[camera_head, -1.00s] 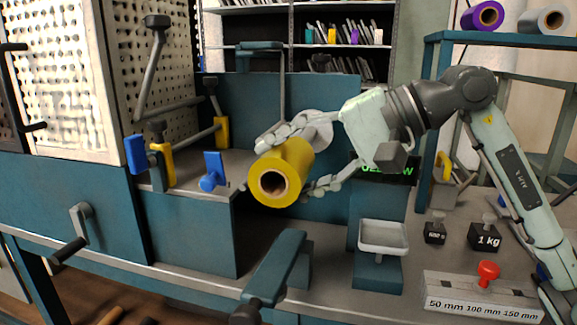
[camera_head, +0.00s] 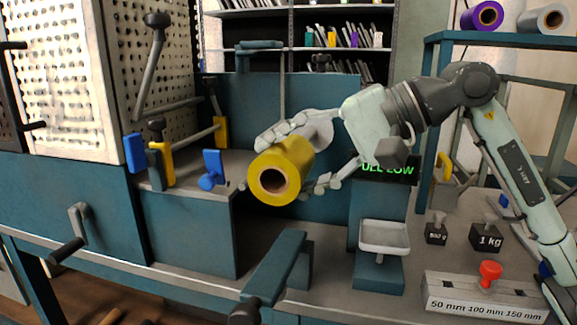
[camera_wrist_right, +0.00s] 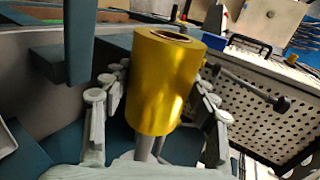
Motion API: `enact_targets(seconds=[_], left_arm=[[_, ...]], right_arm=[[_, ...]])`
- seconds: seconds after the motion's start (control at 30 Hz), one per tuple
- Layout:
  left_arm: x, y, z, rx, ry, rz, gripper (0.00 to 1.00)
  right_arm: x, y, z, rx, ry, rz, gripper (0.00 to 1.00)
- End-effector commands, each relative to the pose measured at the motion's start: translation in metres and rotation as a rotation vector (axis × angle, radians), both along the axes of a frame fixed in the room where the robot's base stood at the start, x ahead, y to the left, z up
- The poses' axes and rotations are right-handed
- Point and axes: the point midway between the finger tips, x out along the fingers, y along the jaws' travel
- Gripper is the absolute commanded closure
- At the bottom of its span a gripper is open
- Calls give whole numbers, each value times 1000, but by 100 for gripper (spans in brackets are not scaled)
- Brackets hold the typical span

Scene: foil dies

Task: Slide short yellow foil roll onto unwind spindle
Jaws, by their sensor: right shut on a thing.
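The short yellow foil roll (camera_head: 283,166) is off the bench, its open brown core facing the head camera. My right gripper (camera_head: 299,158) is shut on it, with fingers along opposite sides; the wrist view shows the same roll (camera_wrist_right: 165,85) between the fingers. A grey round part (camera_head: 318,133), apparently the unwind spindle's hub, shows behind the roll in front of the teal panel. In the wrist view a grey rod (camera_wrist_right: 150,148) lines up with the roll's lower end. I cannot tell whether the core is around it. My left gripper is not in view.
A teal arm (camera_head: 277,268) stands in front, below the roll. A white scale pan (camera_head: 384,237), weights (camera_head: 485,237) and a 50/100/150 mm block (camera_head: 482,299) are at right. A blue clamp (camera_head: 212,170) is left of the roll. Purple (camera_head: 482,16) and silver rolls sit on the upper shelf.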

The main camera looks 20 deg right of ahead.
Motion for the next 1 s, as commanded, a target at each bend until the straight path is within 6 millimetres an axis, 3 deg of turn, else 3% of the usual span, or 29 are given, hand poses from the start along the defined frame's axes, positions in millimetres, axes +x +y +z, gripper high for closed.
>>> enact_targets(seconds=[1.0], left_arm=[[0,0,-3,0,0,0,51]], right_arm=[[14,-9,1,2,-1,0,83]])
